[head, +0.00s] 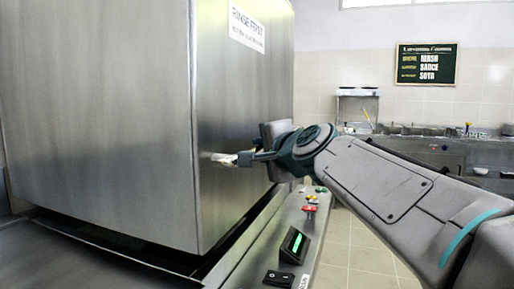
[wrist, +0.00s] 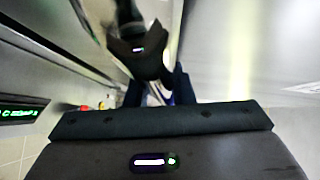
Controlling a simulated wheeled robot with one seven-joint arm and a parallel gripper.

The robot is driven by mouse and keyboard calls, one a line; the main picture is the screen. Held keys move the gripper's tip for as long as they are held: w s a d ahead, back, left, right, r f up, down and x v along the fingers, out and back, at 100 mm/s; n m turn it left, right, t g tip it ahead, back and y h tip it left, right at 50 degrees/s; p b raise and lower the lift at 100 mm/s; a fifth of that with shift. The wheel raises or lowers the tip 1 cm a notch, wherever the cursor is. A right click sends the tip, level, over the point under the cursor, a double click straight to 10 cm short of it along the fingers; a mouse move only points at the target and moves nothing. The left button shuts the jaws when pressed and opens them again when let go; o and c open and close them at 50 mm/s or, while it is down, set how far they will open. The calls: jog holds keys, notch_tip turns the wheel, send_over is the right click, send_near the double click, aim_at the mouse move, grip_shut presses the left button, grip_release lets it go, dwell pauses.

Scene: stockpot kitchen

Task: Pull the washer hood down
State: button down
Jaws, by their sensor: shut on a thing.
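The washer hood (head: 100,110) is a large brushed-steel box filling the left of the head view. It carries a "RINSE FIRST" label on its right face. Its lower edge is low over the machine's base, with a dark gap showing beneath it. A pale handle (head: 221,158) sticks out from its right face. My gripper (head: 246,156) is at this handle and shut on it. In the wrist view the fingers (wrist: 160,92) are close to the steel, and the grip itself is partly hidden and blurred.
Below my gripper runs a steel ledge (head: 273,232) with a green-lit display (head: 294,243), a red switch (head: 309,208) and several buttons. A steel counter (head: 440,150) with pans stands along the back wall. Tiled floor (head: 365,262) is open at the lower right.

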jog(key=shift+d+f+b, duration=0.1)
jog(key=shift+f+b, duration=1.75)
jog(key=shift+f, duration=1.05)
jog(key=c, duration=1.3)
grip_release()
jog(key=shift+o, duration=0.2)
jog(key=shift+d+r, duration=0.1)
jog(key=shift+s+r, duration=0.1)
